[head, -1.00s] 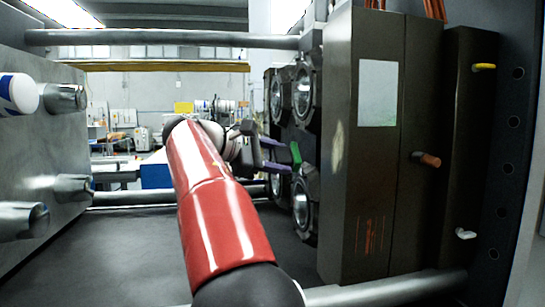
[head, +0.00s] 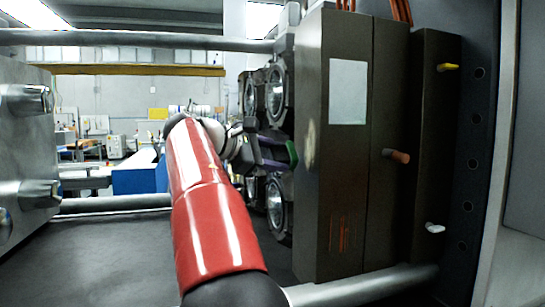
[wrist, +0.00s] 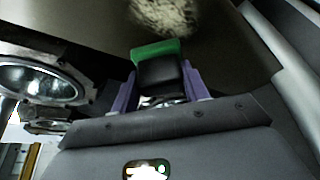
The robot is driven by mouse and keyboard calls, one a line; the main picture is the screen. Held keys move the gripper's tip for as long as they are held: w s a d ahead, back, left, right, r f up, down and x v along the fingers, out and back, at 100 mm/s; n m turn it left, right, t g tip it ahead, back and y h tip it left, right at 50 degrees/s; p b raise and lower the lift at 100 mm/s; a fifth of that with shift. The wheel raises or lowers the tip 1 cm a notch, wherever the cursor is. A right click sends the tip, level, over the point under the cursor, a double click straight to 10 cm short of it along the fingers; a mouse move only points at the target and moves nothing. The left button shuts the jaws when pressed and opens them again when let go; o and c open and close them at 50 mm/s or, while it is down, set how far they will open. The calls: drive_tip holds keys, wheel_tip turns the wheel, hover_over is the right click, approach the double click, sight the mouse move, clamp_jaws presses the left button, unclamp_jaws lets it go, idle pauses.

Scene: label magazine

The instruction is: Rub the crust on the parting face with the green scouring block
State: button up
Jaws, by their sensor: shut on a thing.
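The pale, rough crust (wrist: 165,16) lies on the dark parting face (wrist: 225,50) at the top of the wrist view. In the head view the crust is a pale smear (head: 310,146) on the brown mould block (head: 345,185). My gripper (wrist: 160,84) has purple fingers shut on the black back of the green scouring block (wrist: 155,49). The block's green front edge lies just below the crust in the wrist view. In the head view the green block (head: 292,154) is right beside the near edge of the mould block. I cannot tell whether it touches the face.
Round chrome-rimmed fittings (head: 276,92) stand left of the mould block, close to my gripper. Steel tie bars (head: 130,38) cross above and below. A grey platen with steel pins (head: 35,194) stands at left. Coloured plugs (head: 398,156) stick out from the block's right side.

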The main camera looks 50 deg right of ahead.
drive_tip(key=shift+s+d, duration=0.5)
drive_tip(key=shift+d, duration=0.4)
idle(0.3)
